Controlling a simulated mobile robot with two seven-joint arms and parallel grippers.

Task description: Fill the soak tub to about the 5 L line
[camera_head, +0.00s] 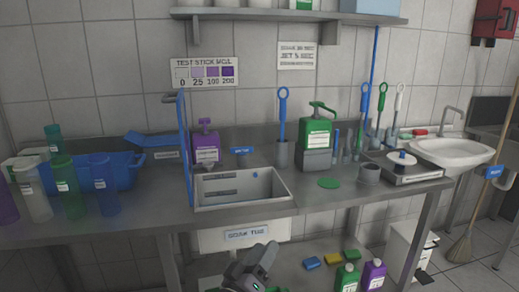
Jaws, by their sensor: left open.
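The soak tub (242,204) is a light grey rectangular basin set at the front of the steel counter. A label reading soak tub (247,234) hangs below it. I see dark marks on its inner wall, but cannot read level lines or tell whether it holds water. A tall blue pipe or hose (184,140) with a grey upper end stands at its left edge. My left gripper (264,255) is low at the bottom centre, below and in front of the tub, open and apart from it. My right gripper is not in view.
Left of the tub stand several bottles (67,187) and a blue bin (120,174). Behind it are a purple pump bottle (205,146) and a green pump bottle (316,138). Brushes, a scale (405,167) and a white sink (450,152) are right.

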